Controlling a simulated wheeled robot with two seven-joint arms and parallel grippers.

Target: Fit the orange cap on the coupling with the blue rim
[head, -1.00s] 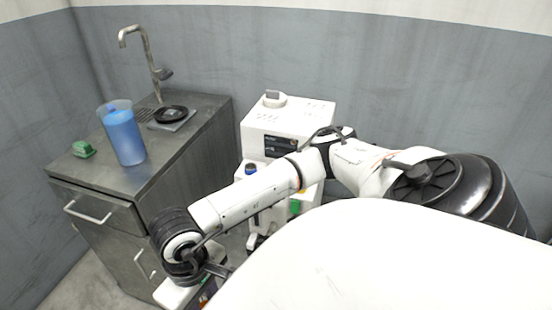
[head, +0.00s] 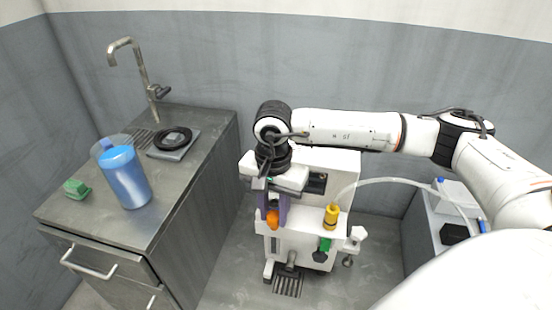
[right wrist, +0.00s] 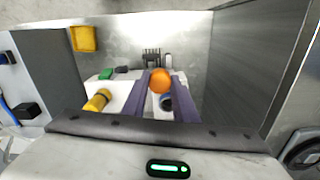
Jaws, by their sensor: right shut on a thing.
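The orange cap (head: 273,219) is between the purple fingers of my right gripper (head: 273,212), which is shut on it. The cap also shows in the right wrist view (right wrist: 161,81) at the finger ends. The coupling with the blue rim (right wrist: 166,103) shows in the right wrist view, close to the cap and partly covered by the right finger. In the head view the gripper hides this coupling. The cap appears held above the white machine's (head: 338,163) front ledge; I cannot tell whether it touches the coupling. My left gripper is not in view.
A yellow fitting (head: 332,216) with a pale hose stands right of the gripper, with a green part (head: 325,244) below it. A steel counter (head: 187,190) at left bears a blue jug (head: 126,180), a black ring (head: 173,138) and a green object (head: 77,189).

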